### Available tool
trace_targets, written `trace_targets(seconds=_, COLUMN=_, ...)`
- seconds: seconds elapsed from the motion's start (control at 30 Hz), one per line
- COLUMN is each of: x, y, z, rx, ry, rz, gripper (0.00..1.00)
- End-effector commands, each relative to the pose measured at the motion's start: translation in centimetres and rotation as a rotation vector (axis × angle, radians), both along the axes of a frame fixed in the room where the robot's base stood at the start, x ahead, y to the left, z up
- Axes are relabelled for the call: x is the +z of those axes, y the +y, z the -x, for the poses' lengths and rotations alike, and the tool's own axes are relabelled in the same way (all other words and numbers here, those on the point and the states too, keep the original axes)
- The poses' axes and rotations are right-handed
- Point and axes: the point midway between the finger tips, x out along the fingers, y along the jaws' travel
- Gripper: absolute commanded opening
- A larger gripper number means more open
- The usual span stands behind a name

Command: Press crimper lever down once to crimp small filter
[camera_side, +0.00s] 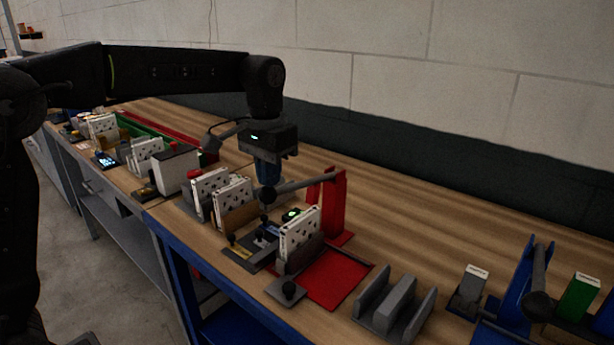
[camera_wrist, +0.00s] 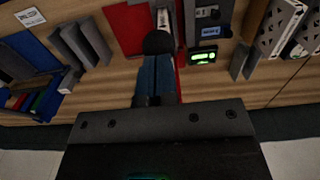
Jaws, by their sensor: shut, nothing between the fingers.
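The red crimper in the side view has an upright red post (camera_side: 334,205) and a red base plate (camera_side: 335,280). Its grey lever (camera_side: 304,183) runs from the post leftward, roughly level, to my gripper. A white perforated filter (camera_side: 300,232) stands upright in a dark holder on the red base. My gripper (camera_side: 267,186) is shut and empty, pointing down at the lever's outer end. In the wrist view the black lever knob (camera_wrist: 158,42) sits right at the tips of my blue fingers (camera_wrist: 155,75). Whether they touch it cannot be told.
Several perforated filters (camera_side: 232,196) stand to the left. A lit green display (camera_wrist: 203,57) is beside the crimper. A grey slotted rack (camera_side: 396,308) stands to its right, then a blue fixture (camera_side: 520,285) with a green box (camera_side: 579,297). Bare wood lies behind, along the wall.

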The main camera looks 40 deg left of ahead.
Motion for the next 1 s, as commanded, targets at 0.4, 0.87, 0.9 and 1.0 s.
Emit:
trace_targets(seconds=0.4, x=-1.8, y=0.0, z=0.1, rx=0.0, ry=0.003, rz=-0.001, gripper=0.0)
trace_targets(seconds=0.87, x=-3.4, y=0.0, z=0.2, rx=0.0, ry=0.002, rz=-0.001, gripper=0.0)
trace_targets(seconds=0.9, x=-3.4, y=0.0, z=0.2, rx=0.0, ry=0.002, rz=-0.001, gripper=0.0)
trace_targets(seconds=1.0, x=-3.3, y=0.0, z=0.1, rx=0.0, ry=0.002, rz=-0.001, gripper=0.0)
